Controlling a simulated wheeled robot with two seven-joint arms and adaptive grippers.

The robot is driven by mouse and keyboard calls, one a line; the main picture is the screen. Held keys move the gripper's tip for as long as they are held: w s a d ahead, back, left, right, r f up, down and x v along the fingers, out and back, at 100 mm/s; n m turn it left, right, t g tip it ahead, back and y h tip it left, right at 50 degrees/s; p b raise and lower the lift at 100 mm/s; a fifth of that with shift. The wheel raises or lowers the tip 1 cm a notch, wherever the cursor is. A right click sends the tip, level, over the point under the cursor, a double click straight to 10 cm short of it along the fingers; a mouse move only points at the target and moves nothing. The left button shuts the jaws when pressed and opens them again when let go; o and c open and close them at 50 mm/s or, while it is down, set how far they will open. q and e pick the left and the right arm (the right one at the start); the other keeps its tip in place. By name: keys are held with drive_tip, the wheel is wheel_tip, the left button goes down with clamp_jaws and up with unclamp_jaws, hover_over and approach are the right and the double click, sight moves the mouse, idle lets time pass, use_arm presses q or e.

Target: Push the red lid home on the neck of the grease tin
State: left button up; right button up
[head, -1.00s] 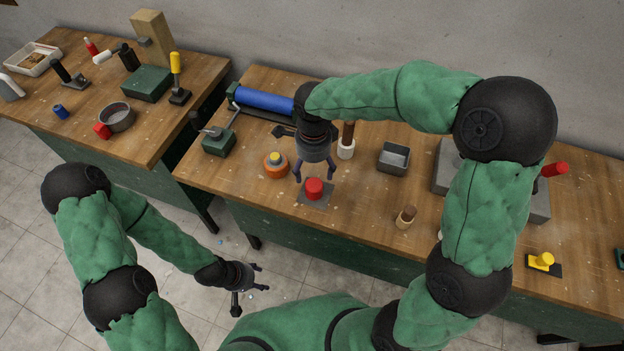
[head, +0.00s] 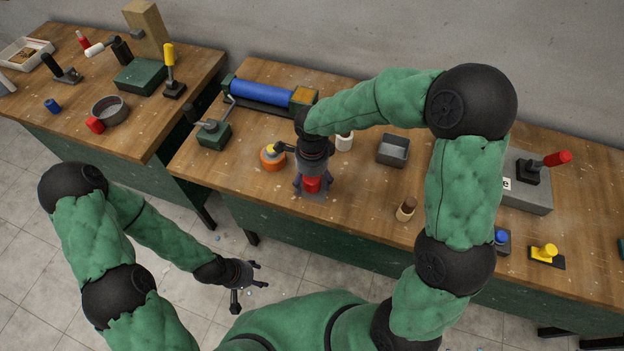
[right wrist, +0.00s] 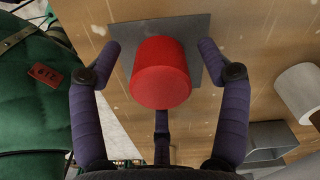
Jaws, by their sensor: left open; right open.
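The red lid (head: 312,184) is a short red cylinder on a dark grey square pad (head: 318,198) near the front of the table. My right gripper (head: 313,190) is open and pointing down, with its fingers around the lid. In the right wrist view the lid (right wrist: 161,75) stands between the spread fingers, with gaps on both sides. An orange round tin with a yellow top (head: 272,160), which looks like the grease tin, stands just left of the right gripper. The gripper partly covers its surroundings. My left gripper (head: 262,275) is open and empty, over the floor in front of the table.
A green block with a crank (head: 214,134) and a blue roller (head: 262,92) are left and behind. A white cup (head: 344,141), a grey metal bin (head: 393,150) and a brown-topped peg (head: 406,209) stand to the right. Bare tabletop lies between the pad and the peg.

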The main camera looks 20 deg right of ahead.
drive_tip(key=shift+c, duration=0.4)
drive_tip(key=c, duration=1.1)
drive_tip(key=shift+r, duration=0.1)
drive_tip(key=shift+c, duration=0.4)
